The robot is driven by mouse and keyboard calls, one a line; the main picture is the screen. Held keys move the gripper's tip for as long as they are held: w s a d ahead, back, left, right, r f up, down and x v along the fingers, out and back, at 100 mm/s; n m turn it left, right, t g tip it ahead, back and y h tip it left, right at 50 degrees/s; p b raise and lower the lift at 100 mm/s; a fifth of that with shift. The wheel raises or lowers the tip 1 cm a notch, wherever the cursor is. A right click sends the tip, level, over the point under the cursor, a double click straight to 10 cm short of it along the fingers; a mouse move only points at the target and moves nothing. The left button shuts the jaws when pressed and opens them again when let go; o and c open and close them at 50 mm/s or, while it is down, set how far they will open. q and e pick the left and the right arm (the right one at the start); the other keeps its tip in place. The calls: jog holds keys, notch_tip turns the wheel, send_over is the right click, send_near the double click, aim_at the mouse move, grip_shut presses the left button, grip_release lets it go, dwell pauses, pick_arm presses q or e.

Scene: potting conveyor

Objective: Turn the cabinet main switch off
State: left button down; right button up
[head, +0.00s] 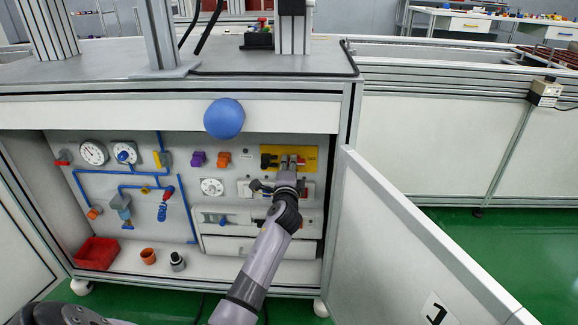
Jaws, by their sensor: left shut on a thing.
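The cabinet main switch sits on a yellow plate (309,153) at the upper right of the back panel inside the open cabinet. A dark part (267,160) shows at the left of the plate. My left gripper (289,163) reaches in from below, in front of the plate, and is shut on the switch handle. The gripper hides most of the handle, so its exact angle is unclear. My right gripper is not in view.
The white cabinet door (405,240) stands open at the right of the arm. A blue round knob (224,118) is on the cabinet's top front edge. Gauges (93,152), blue pipes and a dial (212,187) fill the panel's left and middle. A red bin (96,253) and an orange pot (148,256) stand on the cabinet floor.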

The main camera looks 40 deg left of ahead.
pick_arm(q)
jog(key=c, duration=1.6)
grip_release()
jog(key=v, duration=1.2)
jog(key=shift+s+f, duration=0.1)
jog(key=shift+s, duration=0.05)
